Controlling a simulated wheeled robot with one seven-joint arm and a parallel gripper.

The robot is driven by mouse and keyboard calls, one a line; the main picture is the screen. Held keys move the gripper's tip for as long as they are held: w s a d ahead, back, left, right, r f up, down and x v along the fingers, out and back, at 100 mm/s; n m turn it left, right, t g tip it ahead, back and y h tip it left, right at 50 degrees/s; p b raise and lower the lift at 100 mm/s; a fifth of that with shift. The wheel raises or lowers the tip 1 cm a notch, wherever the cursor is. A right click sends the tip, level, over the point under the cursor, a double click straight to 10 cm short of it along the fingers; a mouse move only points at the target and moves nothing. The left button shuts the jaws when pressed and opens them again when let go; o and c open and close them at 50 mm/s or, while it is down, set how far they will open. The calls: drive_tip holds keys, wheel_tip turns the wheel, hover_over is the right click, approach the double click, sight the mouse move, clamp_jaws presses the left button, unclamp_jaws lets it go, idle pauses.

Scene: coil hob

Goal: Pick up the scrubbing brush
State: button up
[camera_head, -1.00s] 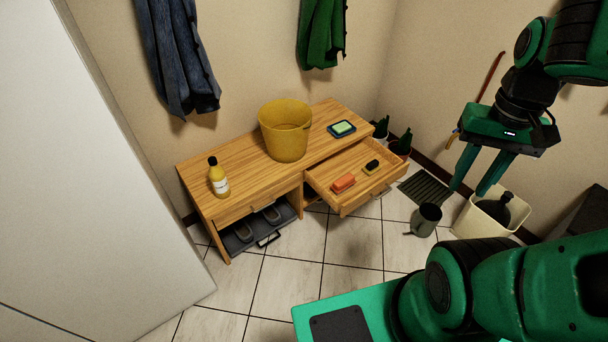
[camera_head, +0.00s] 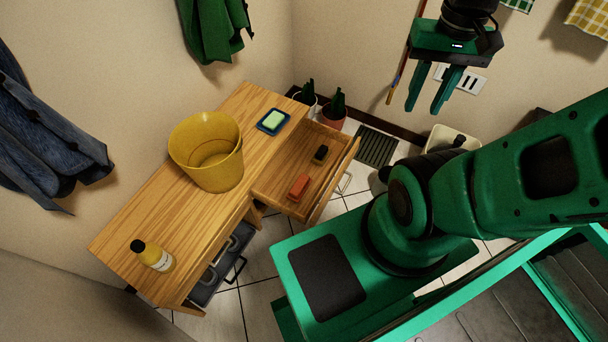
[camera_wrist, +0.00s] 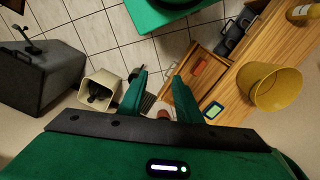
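An open wooden drawer (camera_head: 283,198) holds two small blocks. One is dark on top with a yellowish edge (camera_head: 321,154) and looks like a brush lying bristles up. The other is an orange-red block (camera_head: 299,187), nearer in the drawer. It also shows in the wrist view (camera_wrist: 199,66). Which is the scrubbing brush is not fully certain at this size. My gripper (camera_head: 424,110) is open and empty, fingers pointing down, high up and to the right of the drawer. The wrist view also shows its fingers apart (camera_wrist: 160,74), with nothing between them.
The wooden bench (camera_head: 140,217) bears a yellow bucket (camera_head: 206,154), a soap dish (camera_head: 272,122) and a yellow bottle (camera_head: 152,256). Potted plants (camera_head: 334,110) stand behind the drawer. A cream bin (camera_wrist: 100,88) is on the floor. Open space lies above the drawer.

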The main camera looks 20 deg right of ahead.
drive_tip(key=shift+w, duration=0.25)
drive_tip(key=shift+o, duration=0.9)
drive_tip(key=o, duration=0.5)
drive_tip(key=shift+s+r, duration=0.15)
drive_tip(key=shift+s, duration=0.2)
drive_tip(key=shift+o, duration=0.9)
drive_tip(key=shift+w, duration=0.1)
drive_tip(key=w+a+f+m+h, duration=0.1)
drive_tip(key=w+a+f+m, duration=0.1)
drive_tip(key=w+f, duration=1.7)
drive_tip(key=m+y, duration=0.1)
drive_tip(key=m, duration=0.1)
approach(299, 184)
drive_tip(key=shift+s, duration=0.25)
drive_tip(key=shift+w+d+f, duration=0.1)
drive_tip(key=shift+f, duration=5.15)
